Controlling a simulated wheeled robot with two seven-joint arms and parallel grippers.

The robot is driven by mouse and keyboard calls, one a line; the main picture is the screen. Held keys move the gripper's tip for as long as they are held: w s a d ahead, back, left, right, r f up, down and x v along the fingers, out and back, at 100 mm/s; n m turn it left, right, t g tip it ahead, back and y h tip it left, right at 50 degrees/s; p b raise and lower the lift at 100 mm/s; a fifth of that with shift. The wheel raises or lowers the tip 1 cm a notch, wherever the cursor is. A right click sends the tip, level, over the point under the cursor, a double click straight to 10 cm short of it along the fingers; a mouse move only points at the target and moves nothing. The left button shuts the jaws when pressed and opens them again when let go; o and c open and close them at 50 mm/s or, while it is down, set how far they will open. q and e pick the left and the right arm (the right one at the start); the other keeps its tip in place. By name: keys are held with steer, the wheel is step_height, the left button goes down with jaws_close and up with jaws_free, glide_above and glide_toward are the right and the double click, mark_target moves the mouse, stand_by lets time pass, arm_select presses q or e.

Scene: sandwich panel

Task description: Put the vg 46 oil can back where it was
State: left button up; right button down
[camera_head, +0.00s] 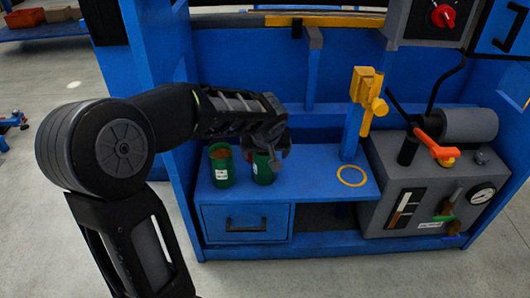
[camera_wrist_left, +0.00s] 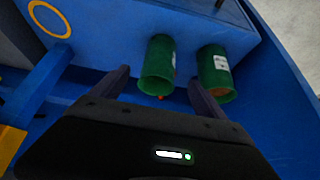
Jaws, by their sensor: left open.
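Two green cans with white labels stand close together on the blue shelf (camera_head: 315,180). The left can (camera_head: 221,165) is open-topped with brownish contents; it also shows at the right in the left wrist view (camera_wrist_left: 214,72). The right can (camera_head: 263,170) is partly hidden by my left gripper (camera_head: 272,150). In the left wrist view, this can (camera_wrist_left: 158,62) appears between the spread fingers of my open left gripper (camera_wrist_left: 160,88). I cannot see contact. The label print is too small to tell which can is vg 46. My right gripper is not in view.
A yellow ring (camera_head: 351,176) marks a bare spot on the shelf, right of the cans. Behind it stands a yellow tap-like fitting (camera_head: 367,98) on a blue post. A grey gauge unit (camera_head: 425,192) stands at the right. A drawer (camera_head: 248,223) is below the cans.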

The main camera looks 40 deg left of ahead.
arm_select(q)
steer(key=shift+f, duration=0.1)
stand_by(0.5)
steer(key=s+d+f+m+g+h, duration=0.2)
steer(key=s+d+f+m+h, duration=0.15)
steer(key=d+f, duration=1.3)
steer(key=s+d+f+m+h, duration=0.1)
steer(key=s+d+f+h, duration=0.1)
steer(key=s+d+f, duration=0.4)
steer(key=s+d+f+g+h, duration=0.1)
steer(key=s+d+f+h, duration=0.1)
steer(key=s+d+f, duration=0.5)
steer(key=s+f, duration=0.4)
steer(key=shift+d+f+m, duration=0.25)
steer(key=shift+f+m, duration=0.1)
